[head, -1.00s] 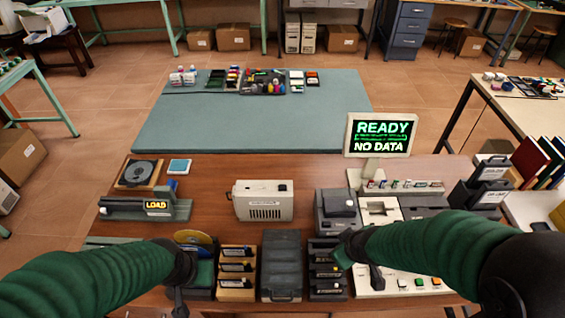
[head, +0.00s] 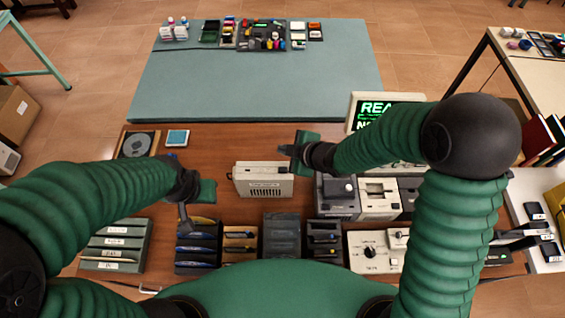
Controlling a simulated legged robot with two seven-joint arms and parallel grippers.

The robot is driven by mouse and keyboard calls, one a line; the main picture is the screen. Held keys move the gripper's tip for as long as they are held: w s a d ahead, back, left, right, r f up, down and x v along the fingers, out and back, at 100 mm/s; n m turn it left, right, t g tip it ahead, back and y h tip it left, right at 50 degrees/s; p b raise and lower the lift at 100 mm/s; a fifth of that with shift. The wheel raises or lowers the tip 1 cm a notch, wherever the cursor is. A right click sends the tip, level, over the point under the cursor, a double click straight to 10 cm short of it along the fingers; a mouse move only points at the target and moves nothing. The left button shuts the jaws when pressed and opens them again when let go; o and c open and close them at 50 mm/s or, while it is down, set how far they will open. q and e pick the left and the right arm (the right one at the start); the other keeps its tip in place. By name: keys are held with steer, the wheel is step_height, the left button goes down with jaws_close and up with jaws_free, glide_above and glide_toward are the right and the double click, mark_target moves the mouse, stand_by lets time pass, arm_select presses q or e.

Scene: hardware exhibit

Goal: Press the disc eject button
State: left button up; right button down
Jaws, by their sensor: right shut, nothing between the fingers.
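A beige box unit (head: 263,182) with a vent and a label stands mid-table. I cannot make out which part is the disc eject button. A disc in a wooden tray (head: 137,144) lies at the back left. My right gripper (head: 287,150) is shut and empty, just above the beige box's back right corner; I cannot tell whether it touches. My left gripper (head: 184,217) points down over the front left, by a dark disc rack (head: 197,247); its jaws are unclear. My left arm hides most of the loading unit at the left.
A monitor (head: 368,108) stands behind my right arm, which partly covers it. Grey and beige units (head: 378,192) and a control panel (head: 372,261) with a knob fill the right. Several racks (head: 282,237) line the front. Bare wood lies around the beige box.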

mark_target(285, 171)
step_height(285, 171, down, 9)
steer(key=b, duration=0.7)
steer(key=shift+w+r+b, duration=0.15)
steer(key=shift+r+b, duration=0.05)
steer(key=shift+b, duration=0.1)
steer(key=shift+w+f, duration=0.1)
steer(key=shift+f, duration=0.2)
steer(key=shift+r, duration=0.1)
stand_by(1.1)
steer(key=shift+f+b, duration=0.4)
steer(key=shift+b, duration=0.1)
